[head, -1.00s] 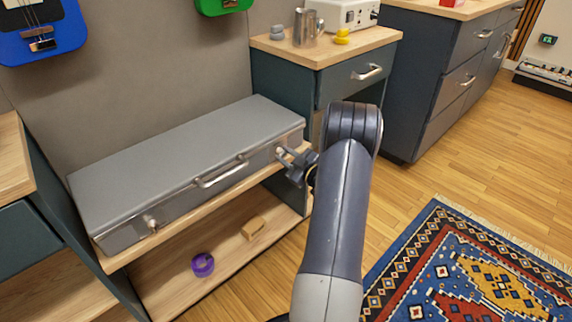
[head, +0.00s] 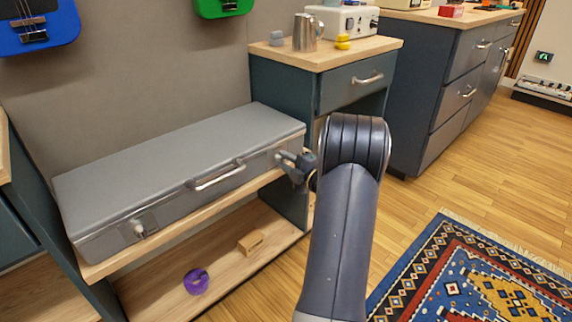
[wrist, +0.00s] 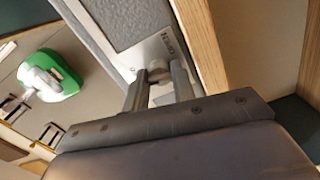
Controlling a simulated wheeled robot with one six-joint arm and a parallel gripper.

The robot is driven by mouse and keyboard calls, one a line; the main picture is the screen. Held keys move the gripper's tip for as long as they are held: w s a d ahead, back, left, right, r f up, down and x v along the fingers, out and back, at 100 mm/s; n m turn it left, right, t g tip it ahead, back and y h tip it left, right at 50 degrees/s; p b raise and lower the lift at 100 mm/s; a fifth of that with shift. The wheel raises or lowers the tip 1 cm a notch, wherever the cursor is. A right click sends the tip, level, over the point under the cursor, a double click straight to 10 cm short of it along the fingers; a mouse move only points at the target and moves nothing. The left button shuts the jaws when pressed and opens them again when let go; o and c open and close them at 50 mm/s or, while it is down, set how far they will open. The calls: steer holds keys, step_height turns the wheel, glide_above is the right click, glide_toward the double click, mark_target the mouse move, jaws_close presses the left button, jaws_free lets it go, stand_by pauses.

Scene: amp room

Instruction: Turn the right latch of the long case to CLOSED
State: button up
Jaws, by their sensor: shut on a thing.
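The long grey case (head: 170,165) lies shut on a wooden shelf, with a handle (head: 215,178) at the middle of its front. Its left latch (head: 138,229) shows near the left end of the front. My gripper (head: 284,160) is at the right end of the front, over the right latch, and mostly hides it. In the wrist view my gripper (wrist: 160,88) is shut on the small round knob of the right latch (wrist: 158,70). A metal plate with partly readable lettering (wrist: 168,45) lies behind the knob. I cannot tell which way the latch is turned.
A drawer cabinet (head: 330,62) with a metal mug (head: 305,32) stands right behind the case. The lower shelf (head: 225,265) holds a purple roll (head: 196,281) and a small wooden block (head: 251,242). Open floor and a patterned rug (head: 470,275) lie to the right.

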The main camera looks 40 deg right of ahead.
steer(key=shift+n, duration=1)
steer(key=o, duration=1)
steer(key=s+p, duration=0.1)
steer(key=s, duration=0.2)
steer(key=s+p, duration=0.1)
steer(key=s, duration=0.3)
steer(key=s+p, duration=0.1)
steer(key=s, duration=0.3)
steer(key=shift+d, duration=0.4)
steer(key=shift+w, duration=0.15)
